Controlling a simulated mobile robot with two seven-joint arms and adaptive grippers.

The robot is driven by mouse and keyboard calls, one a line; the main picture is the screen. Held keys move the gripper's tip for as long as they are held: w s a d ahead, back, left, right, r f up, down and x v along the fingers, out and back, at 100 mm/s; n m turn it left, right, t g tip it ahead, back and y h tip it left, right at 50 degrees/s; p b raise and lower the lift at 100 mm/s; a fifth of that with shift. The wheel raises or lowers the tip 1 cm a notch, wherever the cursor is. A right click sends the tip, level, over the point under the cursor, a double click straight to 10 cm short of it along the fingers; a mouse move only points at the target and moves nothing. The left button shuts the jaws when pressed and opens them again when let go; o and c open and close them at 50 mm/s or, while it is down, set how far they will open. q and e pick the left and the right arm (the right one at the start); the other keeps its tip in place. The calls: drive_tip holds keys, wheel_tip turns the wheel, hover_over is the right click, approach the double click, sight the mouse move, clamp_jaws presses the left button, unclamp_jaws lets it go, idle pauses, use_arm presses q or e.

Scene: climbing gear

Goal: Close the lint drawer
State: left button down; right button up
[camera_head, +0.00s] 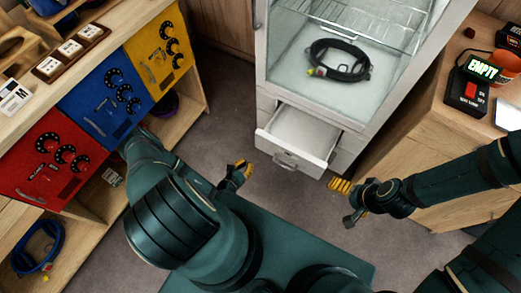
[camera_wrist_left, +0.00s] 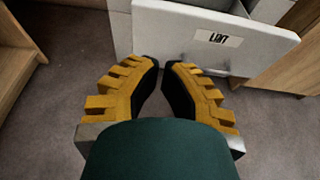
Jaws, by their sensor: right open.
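The lint drawer (camera_head: 318,155) is pulled out below the white cabinet and looks empty inside. A grey handle (camera_head: 285,160) sits on its front. In the left wrist view the white drawer front (camera_wrist_left: 265,50) carries a label reading "LINT". My left gripper (camera_head: 243,171) is in front and to the left of the drawer, apart from it, with nothing between its fingers. Its fingertips (camera_wrist_left: 162,65) almost meet in the left wrist view. My right gripper (camera_head: 344,200) is open to the right of the drawer front, and nothing shows in it.
The cabinet (camera_head: 262,70) above holds a wire rack and a black coiled cable (camera_head: 340,62). A wooden counter (camera_head: 440,150) stands close on the right. Red, blue and yellow panels (camera_head: 90,105) line the left bench. Grey floor is free in front of the drawer.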

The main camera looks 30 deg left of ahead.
sight(265, 140)
use_arm(q)
drive_tip(key=b+x, duration=0.1)
drive_tip(key=x, duration=0.3)
drive_tip(key=b+x, duration=0.1)
drive_tip(key=x, duration=0.3)
drive_tip(key=b+x, duration=0.1)
drive_tip(key=x, duration=0.3)
drive_tip(key=shift+w+r, duration=0.25)
drive_tip(key=shift+r, duration=0.05)
drive_tip(key=shift+w+b, duration=0.3)
drive_tip(key=shift+w, duration=0.35)
use_arm(e)
drive_tip(key=f, duration=0.3)
drive_tip(key=shift+w+f, duration=0.35)
drive_tip(key=shift+w, duration=0.05)
use_arm(q)
drive_tip(key=shift+r, duration=0.1)
